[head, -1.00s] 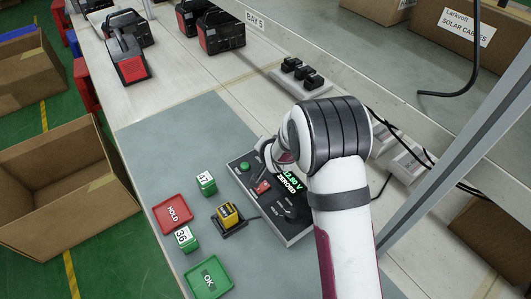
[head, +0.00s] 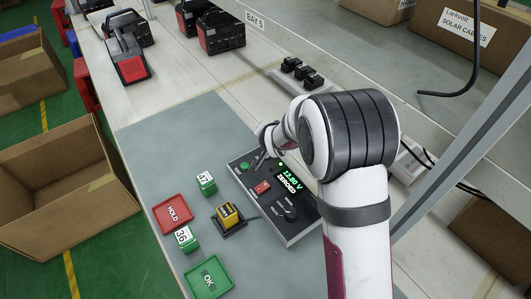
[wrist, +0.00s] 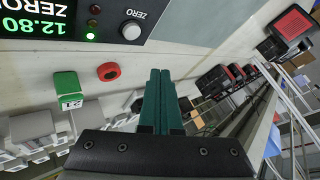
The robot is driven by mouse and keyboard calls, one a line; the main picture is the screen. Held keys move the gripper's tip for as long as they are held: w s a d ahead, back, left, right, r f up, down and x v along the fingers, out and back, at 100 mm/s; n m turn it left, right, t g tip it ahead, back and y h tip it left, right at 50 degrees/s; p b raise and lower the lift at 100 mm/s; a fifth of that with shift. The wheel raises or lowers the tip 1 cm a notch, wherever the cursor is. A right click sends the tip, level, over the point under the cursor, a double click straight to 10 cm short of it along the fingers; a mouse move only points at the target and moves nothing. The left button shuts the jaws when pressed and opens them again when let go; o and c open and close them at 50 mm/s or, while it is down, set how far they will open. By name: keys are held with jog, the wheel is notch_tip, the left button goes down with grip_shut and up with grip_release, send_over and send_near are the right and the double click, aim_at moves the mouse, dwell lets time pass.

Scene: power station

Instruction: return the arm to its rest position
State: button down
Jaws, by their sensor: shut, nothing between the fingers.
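My gripper (wrist: 160,105) shows in the wrist view as two green fingers pressed together, with nothing between them. In the head view my arm reaches in from the lower right, its wrist over the far edge of the meter box (head: 297,232).
Left of the meter are a yellow block in a dark holder (head: 228,215), green blocks 47 (head: 206,183) and 36 (head: 186,239), a red HOLD tray (head: 161,221) and a green OK tray (head: 196,289). A slanted grey post (head: 470,140) stands right of my arm.

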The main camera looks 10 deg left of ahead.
dwell(0.3)
jog(key=s+d+r+g+h, duration=0.15)
jog(key=s+d+r, duration=0.25)
jog(key=s+d, duration=0.4)
jog(key=s+d+r+g+h, duration=0.1)
jog(key=s+d+r+g, duration=0.3)
jog(key=s, duration=0.6)
jog(key=s+d+r+g, duration=0.1)
jog(key=s+d, duration=0.1)
jog(key=s, duration=0.8)
jog(key=s+d+r+g+y, duration=0.1)
jog(key=s+d+g, duration=0.1)
jog(key=s, duration=0.9)
jog(key=shift+r+m, duration=0.3)
jog(key=shift+m, duration=0.1)
jog(key=shift+d, duration=0.1)
